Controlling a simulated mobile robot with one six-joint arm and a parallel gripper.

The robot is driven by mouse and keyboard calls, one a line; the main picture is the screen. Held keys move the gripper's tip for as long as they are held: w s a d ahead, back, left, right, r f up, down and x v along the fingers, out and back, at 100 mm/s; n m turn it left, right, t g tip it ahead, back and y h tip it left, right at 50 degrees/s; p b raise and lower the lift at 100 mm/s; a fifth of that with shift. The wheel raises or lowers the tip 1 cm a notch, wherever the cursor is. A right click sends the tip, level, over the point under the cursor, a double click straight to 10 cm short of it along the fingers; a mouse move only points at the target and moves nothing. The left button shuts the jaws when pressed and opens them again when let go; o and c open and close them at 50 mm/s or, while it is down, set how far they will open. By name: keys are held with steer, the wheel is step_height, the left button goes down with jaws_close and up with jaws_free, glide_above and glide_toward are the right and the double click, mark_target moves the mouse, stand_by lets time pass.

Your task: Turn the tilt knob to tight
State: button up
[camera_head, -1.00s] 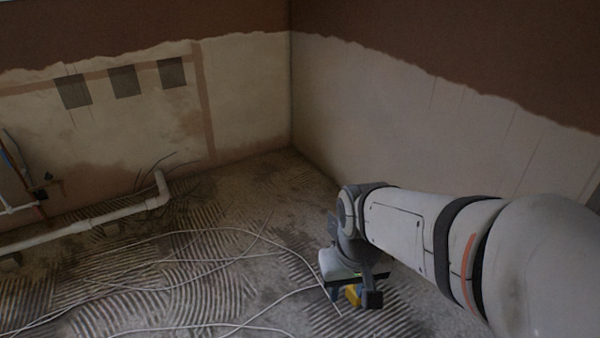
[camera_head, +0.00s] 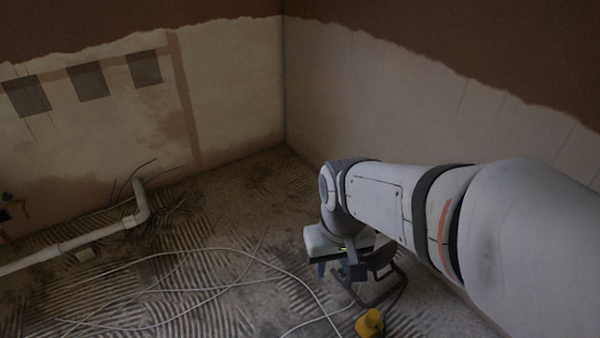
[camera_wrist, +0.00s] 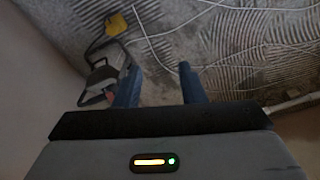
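A work lamp (camera_wrist: 102,76) on a dark tube stand (camera_head: 368,297) stands on the floor. In the head view my gripper (camera_head: 338,269) hides its upper part. In the wrist view the lamp is left of my gripper (camera_wrist: 160,82), close beside the left finger, which partly covers it. I cannot tell whether they touch. The tilt knob cannot be made out clearly in either view, nor its setting. My two blue fingers are apart, with only bare floor showing between them.
A yellow box (camera_head: 369,322) on a dark cable lies on the floor by the stand; it also shows in the wrist view (camera_wrist: 116,24). Pale cables (camera_head: 215,252) loop over the ridged floor. A white pipe (camera_head: 100,232) runs along the left wall. The right wall (camera_head: 390,110) is near my arm.

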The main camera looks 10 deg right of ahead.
steer(key=shift+o, duration=1.4)
steer(key=shift+w+d+f, duration=0.1)
steer(key=shift+w, duration=0.05)
steer(key=shift+o, duration=0.8)
steer(key=w+d+f+n+g+h, duration=0.4)
steer(key=w+f+n, duration=0.4)
steer(key=w, duration=0.2)
steer(key=shift+w+d+f+g+h, duration=0.2)
steer(key=shift+d+g+h, duration=0.2)
steer(key=shift+d+h, duration=0.5)
steer(key=n+t+h, duration=0.4)
steer(key=n+h, duration=0.6)
steer(key=n, duration=0.6)
glide_above(340, 273)
steer(key=s+a, duration=0.2)
steer(key=a, duration=0.3)
step_height(340, 273, down, 25)
step_height(340, 273, down, 13)
steer(key=a+n+t+h, duration=0.1)
steer(key=n+t, duration=0.5)
steer(key=n, duration=0.2)
steer(key=b+x, duration=0.2)
steer(key=x, duration=0.3)
steer(key=shift+d, duration=0.45)
steer(key=shift+w+d+r, duration=0.1)
steer(key=shift+w+d, duration=0.1)
steer(key=shift+d, duration=0.3)
